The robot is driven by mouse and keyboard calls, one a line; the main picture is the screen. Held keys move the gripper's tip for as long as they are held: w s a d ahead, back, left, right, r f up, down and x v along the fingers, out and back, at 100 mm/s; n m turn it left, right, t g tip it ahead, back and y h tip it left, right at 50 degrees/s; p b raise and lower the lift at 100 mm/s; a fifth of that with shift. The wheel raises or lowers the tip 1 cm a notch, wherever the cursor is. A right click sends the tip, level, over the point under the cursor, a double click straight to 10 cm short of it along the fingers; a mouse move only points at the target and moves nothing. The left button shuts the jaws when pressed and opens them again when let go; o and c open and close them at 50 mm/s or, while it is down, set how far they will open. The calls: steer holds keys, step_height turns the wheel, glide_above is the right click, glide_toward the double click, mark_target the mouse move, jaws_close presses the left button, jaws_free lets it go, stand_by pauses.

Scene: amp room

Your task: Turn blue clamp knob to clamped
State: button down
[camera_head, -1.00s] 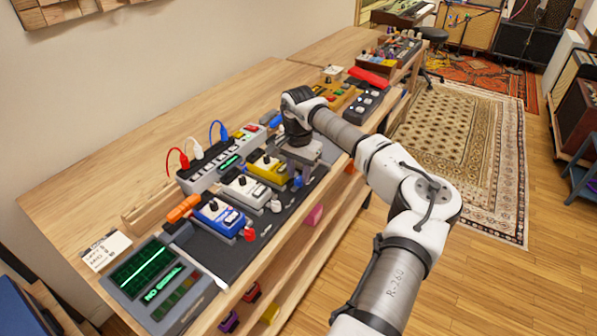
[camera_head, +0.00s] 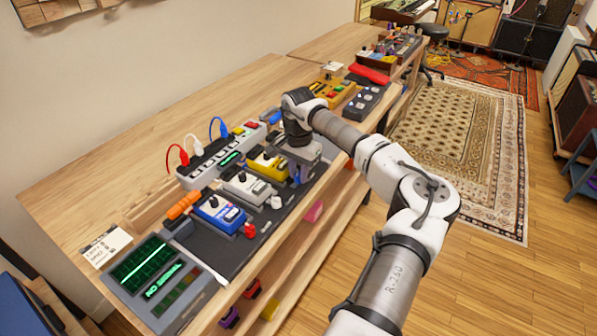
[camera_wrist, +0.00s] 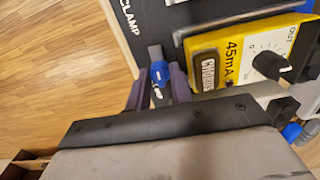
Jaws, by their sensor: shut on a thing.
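The blue clamp knob (camera_wrist: 159,72) shows in the wrist view between the two purple-grey fingers of my gripper (camera_wrist: 159,88). The fingers are shut on it. A white "CLAMP" label (camera_wrist: 130,16) is printed on the dark board beside it. The knob's pointer setting is too small to read. In the head view my gripper (camera_head: 301,172) is low at the front edge of the pedalboard (camera_head: 222,254), by the yellow pedal (camera_head: 268,165). The arm and gripper mostly hide the knob there.
The white pedal (camera_head: 243,188) and blue pedal (camera_head: 219,211) stand left of my gripper. A power strip (camera_head: 222,155) with cables lies behind them. A green-lit screen (camera_head: 150,272) is at the near left. Open floor lies to the right.

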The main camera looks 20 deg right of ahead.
steer(key=m+b, duration=0.1)
steer(key=m, duration=0.3)
steer(key=shift+m+b, duration=0.3)
steer(key=shift+b, duration=0.1)
steer(key=m+b, duration=0.1)
steer(key=m, duration=0.3)
steer(key=shift+d, duration=0.1)
steer(key=m+b, duration=0.1)
steer(key=m, duration=0.4)
steer(key=shift+m+b, duration=0.35)
steer(key=shift+m, duration=1.55)
steer(key=shift+r, duration=0.1)
steer(key=c, duration=1.5)
jaws_free()
